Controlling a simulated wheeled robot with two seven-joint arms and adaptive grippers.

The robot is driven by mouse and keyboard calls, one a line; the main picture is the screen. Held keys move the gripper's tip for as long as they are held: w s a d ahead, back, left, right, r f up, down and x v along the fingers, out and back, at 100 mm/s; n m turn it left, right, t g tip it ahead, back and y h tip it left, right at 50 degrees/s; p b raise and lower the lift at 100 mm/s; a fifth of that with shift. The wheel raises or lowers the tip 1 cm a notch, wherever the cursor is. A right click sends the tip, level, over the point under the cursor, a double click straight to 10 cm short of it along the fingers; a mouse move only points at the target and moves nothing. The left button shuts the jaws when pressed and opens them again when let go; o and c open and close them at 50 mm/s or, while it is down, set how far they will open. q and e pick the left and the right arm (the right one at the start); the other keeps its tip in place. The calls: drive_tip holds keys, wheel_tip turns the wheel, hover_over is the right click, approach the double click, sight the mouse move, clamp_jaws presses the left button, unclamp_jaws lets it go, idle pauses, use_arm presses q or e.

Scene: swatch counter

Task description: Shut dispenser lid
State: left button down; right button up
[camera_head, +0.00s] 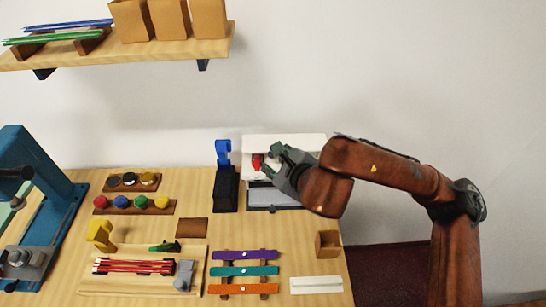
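The dispenser is at the back of the counter, with a white raised panel (310,143) that looks like its open lid, and a grey flat part (262,197) low in front. A small red part (257,162) shows against the white. My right gripper (269,160) reaches in from the right, in front of the white panel. Its fingers look apart, with their tips close to the red part; whether they touch it I cannot tell. My gripper and wrist hide the right part of the dispenser. My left gripper is not in view.
A black stand with a blue top (223,150) is close left of the dispenser. Purple (230,255), teal and orange strips lie in front. A wooden tray (140,290) holds red sticks. A blue machine (60,210) stands at left. A shelf (190,49) hangs above.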

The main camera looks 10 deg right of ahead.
drive_tip(key=shift+r, duration=0.15)
drive_tip(key=v, duration=1.2)
idle(0.4)
